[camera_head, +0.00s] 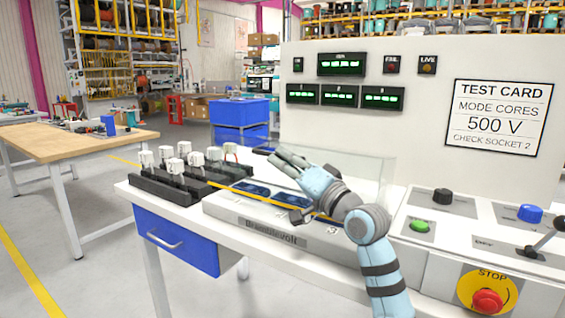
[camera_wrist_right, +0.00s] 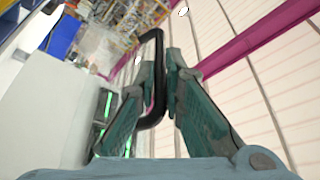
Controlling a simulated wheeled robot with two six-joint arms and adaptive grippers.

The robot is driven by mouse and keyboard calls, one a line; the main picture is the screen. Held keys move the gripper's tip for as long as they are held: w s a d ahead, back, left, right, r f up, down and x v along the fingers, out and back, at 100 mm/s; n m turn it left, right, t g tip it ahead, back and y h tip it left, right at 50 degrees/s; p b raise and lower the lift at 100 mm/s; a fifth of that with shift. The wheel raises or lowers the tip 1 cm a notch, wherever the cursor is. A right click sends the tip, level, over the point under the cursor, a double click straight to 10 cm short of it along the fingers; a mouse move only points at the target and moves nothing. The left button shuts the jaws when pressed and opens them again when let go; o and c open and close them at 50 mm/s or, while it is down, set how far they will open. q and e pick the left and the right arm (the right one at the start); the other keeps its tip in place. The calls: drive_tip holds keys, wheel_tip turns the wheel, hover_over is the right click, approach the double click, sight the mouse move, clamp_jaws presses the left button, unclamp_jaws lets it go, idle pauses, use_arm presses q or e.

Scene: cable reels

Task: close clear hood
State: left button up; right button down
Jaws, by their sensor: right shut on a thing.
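The clear hood (camera_head: 350,163) is see-through and stands raised over the back of the white tester on the bench, in the head view. Its edges are faint, so its exact tilt is hard to tell. My right gripper (camera_head: 278,158) is at the hood's upper left side. In the right wrist view, a bent black handle (camera_wrist_right: 158,45) lies between the fingers of my right gripper (camera_wrist_right: 160,62), which is shut on it. A dark end of the handle shows beside the fingertips in the head view (camera_head: 262,150). My left gripper is out of view.
The tester base (camera_head: 270,232) has dark blue sockets (camera_head: 252,188) under my right arm. A control panel with a red stop button (camera_head: 487,300) is at right.

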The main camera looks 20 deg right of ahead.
drive_tip(key=c, duration=1.7)
unclamp_jaws()
drive_tip(key=shift+s, duration=0.15)
drive_tip(key=v, duration=1.2)
